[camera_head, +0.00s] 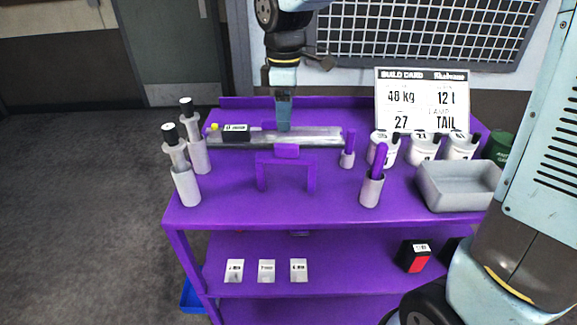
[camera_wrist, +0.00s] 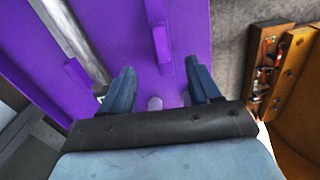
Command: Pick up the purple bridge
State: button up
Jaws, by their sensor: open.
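The purple bridge (camera_head: 274,162), an upside-down U with two legs, stands upright on the purple cart top in the head view, in front of the long grey bar (camera_head: 318,137). My gripper (camera_head: 284,123) hangs pointing down over the bar, above and behind the bridge in the picture. In the wrist view my gripper (camera_wrist: 161,66) is open with nothing between its fingers. A narrow purple strip (camera_wrist: 160,42), which looks like the top of the bridge, lies beyond the gap between the fingertips. The bridge's legs are hidden there.
The purple cart (camera_head: 235,205) holds two pale posts (camera_head: 186,185) at left, and cups with purple rods (camera_head: 371,190) at right. White canisters (camera_head: 423,148), a grey tray (camera_head: 458,186) and a build card (camera_head: 421,100) are farther right. The cart top before the bridge is clear.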

aim_at(286, 145)
notch_tip(286, 145, down, 10)
jog(key=shift+s+d+r, duration=0.1)
jog(key=shift+d, duration=0.05)
dwell(0.5)
grip_shut()
dwell(0.4)
